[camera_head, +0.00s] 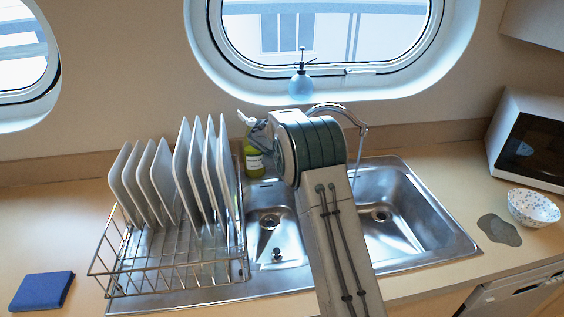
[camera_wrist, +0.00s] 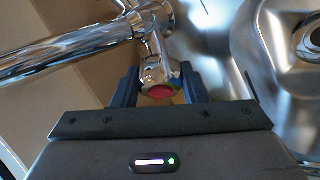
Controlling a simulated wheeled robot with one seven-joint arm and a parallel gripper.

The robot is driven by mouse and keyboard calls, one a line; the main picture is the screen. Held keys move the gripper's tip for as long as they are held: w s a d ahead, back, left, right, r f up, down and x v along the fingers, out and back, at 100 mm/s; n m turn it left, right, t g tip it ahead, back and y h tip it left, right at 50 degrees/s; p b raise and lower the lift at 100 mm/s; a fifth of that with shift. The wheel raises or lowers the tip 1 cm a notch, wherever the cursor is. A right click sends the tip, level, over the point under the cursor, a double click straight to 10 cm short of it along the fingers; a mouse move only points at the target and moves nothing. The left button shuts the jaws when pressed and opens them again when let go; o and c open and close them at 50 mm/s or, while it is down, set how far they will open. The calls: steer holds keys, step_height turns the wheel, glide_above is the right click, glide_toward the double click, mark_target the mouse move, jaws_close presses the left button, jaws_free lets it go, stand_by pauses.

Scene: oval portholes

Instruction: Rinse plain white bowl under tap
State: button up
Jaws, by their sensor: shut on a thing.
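The chrome tap (camera_head: 362,130) arches over the right basin of the steel sink (camera_head: 440,232). A thin pale line, which looks like running water, drops from its spout. In the wrist view my gripper (camera_wrist: 157,90) has its two dark fingers closed on either side of the tap's chrome handle (camera_wrist: 154,68), which has a red cap. In the head view my arm hides the tap's base and the fingers. I see no plain white bowl; the only bowl in view is a speckled white and blue one (camera_head: 534,207) on the counter at right.
A wire dish rack (camera_head: 170,283) with several white plates stands left of the basins. A green bottle (camera_head: 252,160) is behind my wrist. A blue cloth (camera_head: 42,291) lies at left. A grey mat (camera_head: 499,230) and a microwave (camera_head: 535,145) are at right.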

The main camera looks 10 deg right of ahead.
steer(key=shift+a+f+m+t+h+b, duration=0.15)
steer(key=shift+m+b, duration=0.25)
steer(key=shift+b, duration=1)
steer(key=shift+d+f+m+t+h+b, duration=0.1)
steer(key=shift+m+b, duration=0.3)
steer(key=shift+b, duration=1)
steer(key=shift+a+f+m+t+h+b, duration=0.15)
steer(key=shift+m+b, duration=0.25)
steer(key=shift+b, duration=1)
steer(key=m+b, duration=0.1)
steer(key=b, duration=0.3)
steer(key=shift+d+t+h, duration=0.1)
steer(key=shift+t+h, duration=0.2)
steer(key=shift+r+m+b, duration=0.15)
steer(key=shift+m+b, duration=0.35)
steer(key=shift+b, duration=0.3)
steer(key=shift+r, duration=0.2)
steer(key=o, duration=1)
steer(key=shift+c, duration=0.2)
steer(key=v, duration=0.7)
steer(key=shift+s+a+b, duration=0.25)
steer(key=shift+b, duration=0.1)
